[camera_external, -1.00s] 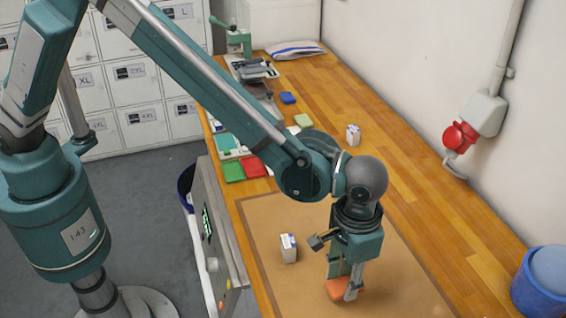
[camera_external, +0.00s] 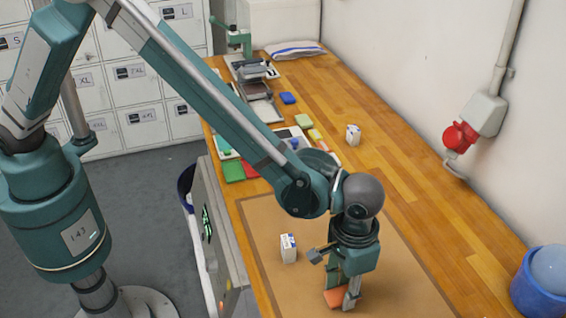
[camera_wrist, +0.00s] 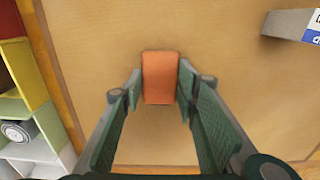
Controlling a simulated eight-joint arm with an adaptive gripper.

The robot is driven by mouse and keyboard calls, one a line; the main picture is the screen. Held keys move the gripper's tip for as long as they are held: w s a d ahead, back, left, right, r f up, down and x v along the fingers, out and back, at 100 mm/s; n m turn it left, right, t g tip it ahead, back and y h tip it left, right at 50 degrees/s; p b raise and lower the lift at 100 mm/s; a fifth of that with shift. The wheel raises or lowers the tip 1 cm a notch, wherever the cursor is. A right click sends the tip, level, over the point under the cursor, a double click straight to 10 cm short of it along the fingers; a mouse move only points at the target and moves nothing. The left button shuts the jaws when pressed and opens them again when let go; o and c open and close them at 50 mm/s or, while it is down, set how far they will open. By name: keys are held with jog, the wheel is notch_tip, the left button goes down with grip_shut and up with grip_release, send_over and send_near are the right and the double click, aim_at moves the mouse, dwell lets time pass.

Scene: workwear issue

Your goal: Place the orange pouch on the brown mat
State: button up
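The orange pouch (camera_external: 335,299) is at the fingertips of my gripper (camera_external: 343,294), over the near part of the brown mat (camera_external: 265,220). In the wrist view the pouch (camera_wrist: 160,78) lies between the two fingertips (camera_wrist: 160,88), which close on its left and right sides. The tan mat (camera_wrist: 100,35) fills the area around and below it. I cannot tell whether the pouch's underside touches the mat. In the external view a finger hides part of the pouch.
A small white box (camera_external: 288,248) stands on the mat left of my gripper, showing also at the wrist view's top right (camera_wrist: 292,24). Another white box (camera_external: 353,135) stands farther back. A blue bin (camera_external: 540,285) is at the right. Coloured trays (camera_external: 234,171) lie beyond the mat.

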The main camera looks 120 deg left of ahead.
aim_at(342, 294)
jog(key=o, duration=0.4)
jog(key=shift+c, duration=0.2)
jog(key=shift+r, duration=0.2)
notch_tip(342, 294, up, 12)
dwell(0.4)
jog(key=shift+r, duration=0.1)
dwell(0.7)
